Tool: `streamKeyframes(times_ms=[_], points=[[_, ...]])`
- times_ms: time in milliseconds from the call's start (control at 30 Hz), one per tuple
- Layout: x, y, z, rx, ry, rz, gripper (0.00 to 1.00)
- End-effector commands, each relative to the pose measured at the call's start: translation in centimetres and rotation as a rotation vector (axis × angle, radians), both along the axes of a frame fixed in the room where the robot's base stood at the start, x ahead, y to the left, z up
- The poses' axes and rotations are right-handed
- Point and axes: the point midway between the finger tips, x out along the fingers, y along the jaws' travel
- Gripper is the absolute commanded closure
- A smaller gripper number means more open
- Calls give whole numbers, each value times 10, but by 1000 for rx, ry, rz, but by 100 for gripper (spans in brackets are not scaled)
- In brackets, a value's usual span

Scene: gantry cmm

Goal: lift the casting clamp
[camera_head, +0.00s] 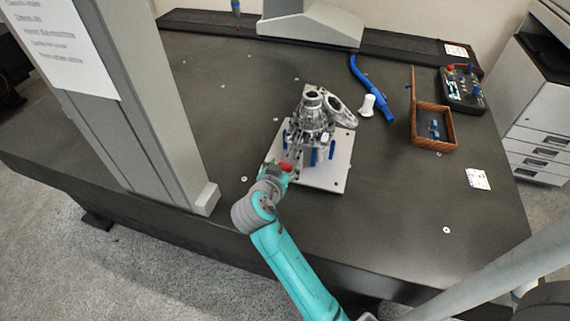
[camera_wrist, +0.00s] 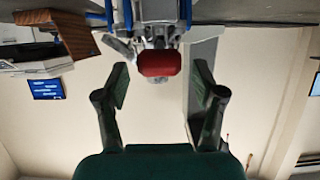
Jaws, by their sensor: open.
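A grey metal casting (camera_head: 313,112) stands on a light fixture plate (camera_head: 325,183) with blue supports around it. A clamp with a red end (camera_head: 286,166) is at the plate's front left, right by my gripper (camera_head: 278,172). The wrist view appears upside down. There the red clamp end (camera_wrist: 160,63) lies ahead, in line with the gap between the two fingers of my gripper (camera_wrist: 161,82). The fingers are apart, with no visible contact on the red end. The rest of the clamp is mostly hidden by my gripper and the casting.
A tall grey gantry column (camera_head: 165,120) stands to the left. Behind and right are a blue curved part (camera_head: 372,85), a white spool-like piece (camera_head: 367,106), an open brown box (camera_head: 435,145) and a control pendant (camera_head: 463,90). The dark table's front right is mostly clear.

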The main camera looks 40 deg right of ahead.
Motion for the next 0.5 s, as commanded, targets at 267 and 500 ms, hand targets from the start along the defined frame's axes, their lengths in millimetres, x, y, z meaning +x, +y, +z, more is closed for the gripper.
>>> streamKeyframes(times_ms=[267,500], points=[[8,-12,-6,0,0,0,31],[8,-12,-6,0,0,1,36]])
